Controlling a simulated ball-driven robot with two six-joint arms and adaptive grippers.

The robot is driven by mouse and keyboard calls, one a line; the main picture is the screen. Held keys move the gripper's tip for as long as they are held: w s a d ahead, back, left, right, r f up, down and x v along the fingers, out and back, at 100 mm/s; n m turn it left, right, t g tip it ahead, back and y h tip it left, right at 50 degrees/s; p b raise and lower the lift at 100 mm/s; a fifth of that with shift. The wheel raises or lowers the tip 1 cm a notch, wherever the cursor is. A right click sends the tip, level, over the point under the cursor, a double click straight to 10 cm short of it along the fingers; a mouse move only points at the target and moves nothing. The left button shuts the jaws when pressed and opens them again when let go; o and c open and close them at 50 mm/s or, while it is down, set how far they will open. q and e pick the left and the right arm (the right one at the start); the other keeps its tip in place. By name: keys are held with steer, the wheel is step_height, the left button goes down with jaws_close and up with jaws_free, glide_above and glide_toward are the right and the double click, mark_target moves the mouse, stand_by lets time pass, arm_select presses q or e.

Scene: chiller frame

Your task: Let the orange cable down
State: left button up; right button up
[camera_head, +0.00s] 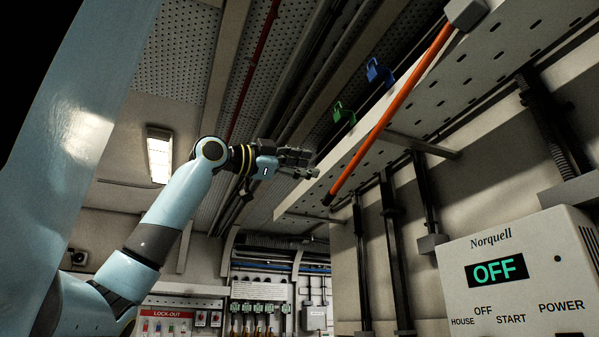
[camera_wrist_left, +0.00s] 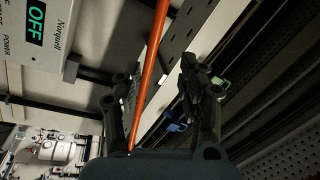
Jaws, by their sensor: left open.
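The orange cable (camera_head: 390,115) runs straight along the underside of the perforated tray (camera_head: 480,75), from a grey box (camera_head: 465,13) at the top to a free-looking lower end. My left gripper (camera_head: 298,162) is raised just left of that lower end, open and empty. In the left wrist view the cable (camera_wrist_left: 152,55) crosses the gap between the open fingers of my left gripper (camera_wrist_left: 157,75); I cannot tell its depth between them. My right gripper is out of view.
A Norquell control box (camera_head: 520,275) reading OFF stands at the lower right. Dark vertical conduits (camera_head: 392,240) run down the wall behind. A lock-out board (camera_head: 180,318) hangs at the back. The space below the tray's near end looks clear.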

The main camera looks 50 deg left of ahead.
arm_select(q)
steer(key=shift+s+a+f, duration=0.1)
steer(key=shift+s+a, duration=0.05)
steer(key=shift+s, duration=0.45)
